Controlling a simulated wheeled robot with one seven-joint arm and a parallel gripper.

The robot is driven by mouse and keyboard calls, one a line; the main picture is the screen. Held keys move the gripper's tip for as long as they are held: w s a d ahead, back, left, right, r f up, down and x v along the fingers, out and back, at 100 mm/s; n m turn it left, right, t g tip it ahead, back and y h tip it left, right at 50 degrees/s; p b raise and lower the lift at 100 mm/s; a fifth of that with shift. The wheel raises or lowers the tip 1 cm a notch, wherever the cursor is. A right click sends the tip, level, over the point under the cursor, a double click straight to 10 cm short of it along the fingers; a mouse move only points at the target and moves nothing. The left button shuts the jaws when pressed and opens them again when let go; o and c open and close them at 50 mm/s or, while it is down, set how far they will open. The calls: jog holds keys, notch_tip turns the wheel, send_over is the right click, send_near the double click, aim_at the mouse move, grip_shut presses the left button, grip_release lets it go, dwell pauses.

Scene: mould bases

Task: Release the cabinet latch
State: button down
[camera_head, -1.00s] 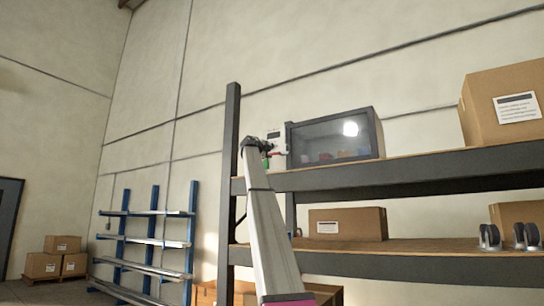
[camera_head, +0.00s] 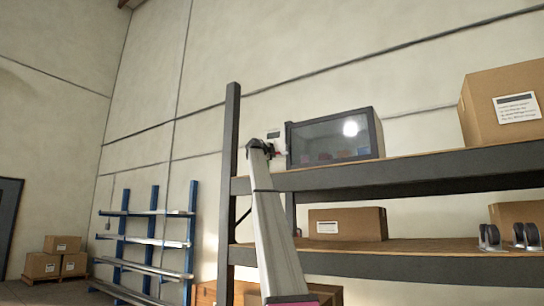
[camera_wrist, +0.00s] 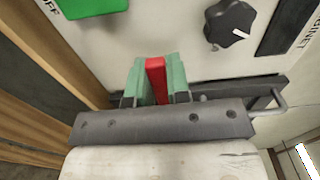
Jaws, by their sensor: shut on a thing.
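The cabinet (camera_head: 335,138) with a dark glass front stands on the upper shelf in the head view. Its pale control panel (camera_wrist: 185,50) fills the upper part of the wrist view. My gripper (camera_wrist: 157,80) is at this panel, its two green-padded fingers shut on a narrow red latch piece (camera_wrist: 156,76) between them. The lower end of the red piece is hidden behind the gripper's grey body. In the head view my gripper (camera_head: 273,152) is at the cabinet's left side, mostly hidden by my own wrist.
A black knob (camera_wrist: 230,25) sits right of my gripper, beside a dark label plate (camera_wrist: 290,25). A green part (camera_wrist: 88,6) is at upper left. A shelf post (camera_head: 230,170) stands close left of my arm. A cardboard box (camera_head: 503,105) stands far right on the upper shelf.

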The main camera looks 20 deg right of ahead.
jog(key=shift+f, duration=0.1)
jog(key=n, duration=0.1)
jog(key=f+n, duration=0.1)
jog(key=n, duration=0.2)
jog(key=shift+s+d+f, duration=0.1)
jog(key=shift+s+f, duration=0.05)
jog(key=shift+f, duration=0.1)
jog(key=n, duration=0.1)
jog(key=f+n, duration=0.1)
jog(key=n, duration=0.3)
jog(key=shift+s+d+f, duration=0.2)
jog(key=shift+s+d, duration=0.05)
jog(key=shift+s, duration=0.15)
jog(key=n, duration=0.3)
jog(key=s+f+n, duration=0.1)
jog(key=shift+d, duration=0.4)
jog(key=shift+s+d+f+n, duration=0.1)
jog(key=shift+s+d+n, duration=0.1)
jog(key=shift+n, duration=0.6)
jog(key=shift+s+d+n, duration=0.15)
jog(key=shift+s+n, duration=0.05)
jog(key=shift+n, duration=0.6)
jog(key=shift+s+d+f+n, duration=0.1)
jog(key=shift+s+d+n, duration=0.1)
jog(key=shift+n, duration=0.6)
jog(key=c, duration=1.1)
grip_release()
jog(key=shift+r, duration=0.15)
